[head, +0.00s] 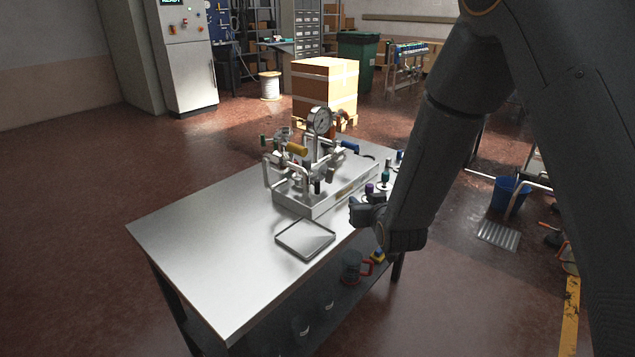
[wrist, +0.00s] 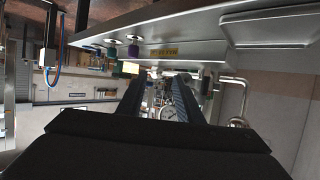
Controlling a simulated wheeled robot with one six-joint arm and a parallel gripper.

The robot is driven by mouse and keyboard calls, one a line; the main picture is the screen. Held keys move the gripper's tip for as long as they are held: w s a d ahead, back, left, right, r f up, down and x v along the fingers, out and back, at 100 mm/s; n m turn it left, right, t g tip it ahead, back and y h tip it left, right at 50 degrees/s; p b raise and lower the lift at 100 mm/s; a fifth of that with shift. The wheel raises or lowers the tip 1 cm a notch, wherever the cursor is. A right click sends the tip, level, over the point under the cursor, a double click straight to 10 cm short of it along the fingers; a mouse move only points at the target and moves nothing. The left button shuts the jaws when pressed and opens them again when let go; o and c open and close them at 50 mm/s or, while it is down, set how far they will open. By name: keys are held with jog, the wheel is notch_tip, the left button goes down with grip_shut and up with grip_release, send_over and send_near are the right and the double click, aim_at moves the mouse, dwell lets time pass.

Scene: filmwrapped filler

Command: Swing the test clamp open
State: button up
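A metal test fixture (head: 315,196) stands on the steel table, with a round pressure gauge (head: 319,121), bent pipes and several clamp-like levers. One lever has an orange-yellow grip (head: 297,150); another has a blue grip (head: 350,145). I cannot tell for sure which part is the test clamp. My gripper (head: 358,211) is to the right of the fixture's front corner, apart from the levers. In the wrist view, which looks upside down, my gripper (wrist: 157,88) has its two dark fingers apart with nothing between them. The gauge (wrist: 168,113) shows beyond them.
A shallow metal tray (head: 305,238) lies in front of the fixture on the table (head: 210,250). Several small coloured-top fittings, one green (head: 385,175), stand along the right edge near my arm. The table's left part is clear. A cardboard box (head: 325,85) stands behind.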

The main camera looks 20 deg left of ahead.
aim_at(318, 183)
jog(key=s+a+n+t+y, duration=0.2)
jog(key=a+t+y, duration=0.15)
jog(key=a, duration=0.75)
jog(key=shift+g+y, duration=0.25)
jog(key=shift+g, duration=0.1)
jog(key=x, duration=0.2)
jog(key=p+x, duration=0.1)
jog(key=x, duration=0.2)
jog(key=r+x, duration=0.1)
jog(key=x, duration=0.1)
jog(key=shift+w+d, duration=0.1)
jog(key=shift+w, duration=0.35)
